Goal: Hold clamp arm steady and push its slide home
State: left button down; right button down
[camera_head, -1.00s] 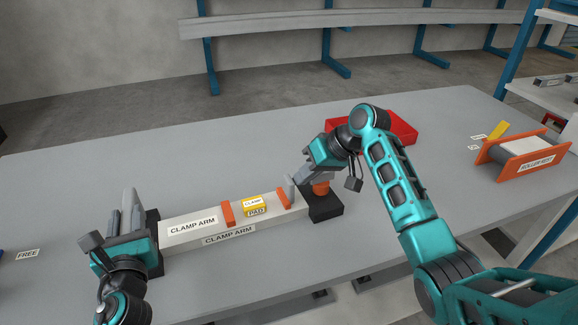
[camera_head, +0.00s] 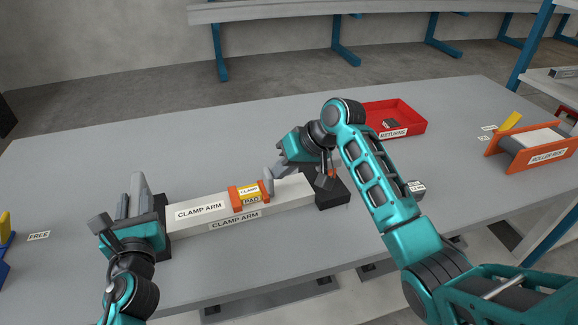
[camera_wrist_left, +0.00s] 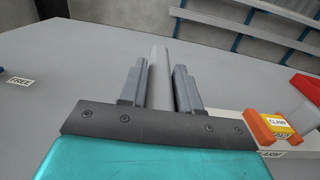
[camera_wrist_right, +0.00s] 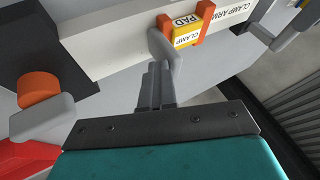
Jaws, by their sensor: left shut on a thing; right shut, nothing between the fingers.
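The clamp arm (camera_head: 290,195) is a long white beam lying on the bench, with labels reading CLAMP ARM. On it, two orange pieces (camera_head: 235,197) stand close on either side of a yellow clamp pad (camera_head: 250,192); they also show in the right wrist view (camera_wrist_right: 163,22). A grey upright tab (camera_head: 268,182) stands at the right orange piece. My left gripper (camera_head: 136,196) is shut on a grey post (camera_wrist_left: 158,75) at the beam's left end. My right gripper (camera_wrist_right: 157,80) is shut and empty, its fingertips at the grey tab; exact contact is unclear.
A black block (camera_head: 338,200) is at the beam's right end, with an orange knob (camera_wrist_right: 38,88). A red returns tray (camera_head: 410,122) and an orange roller rest (camera_head: 510,155) stand to the right.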

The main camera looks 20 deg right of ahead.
pick_arm(q)
jog(key=shift+s+d+f, duration=0.1)
jog(key=shift+d+f, duration=0.25)
jog(key=shift+f, duration=0.1)
pick_arm(e)
jog(key=shift+s+a+f, duration=0.1)
jog(key=shift+s+a, duration=0.05)
jog(key=shift+a, duration=0.4)
pick_arm(q)
jog(key=shift+a, duration=0.25)
pick_arm(e)
jog(key=v, duration=1)
jog(key=shift+d, duration=0.55)
pick_arm(q)
jog(key=c, duration=1.2)
grip_release()
jog(key=shift+r, duration=0.2)
jog(key=shift+c, duration=0.2)
jog(key=o, duration=0.3)
jog(key=shift+o, duration=1.1)
pick_arm(e)
jog(key=shift+w, duration=0.25)
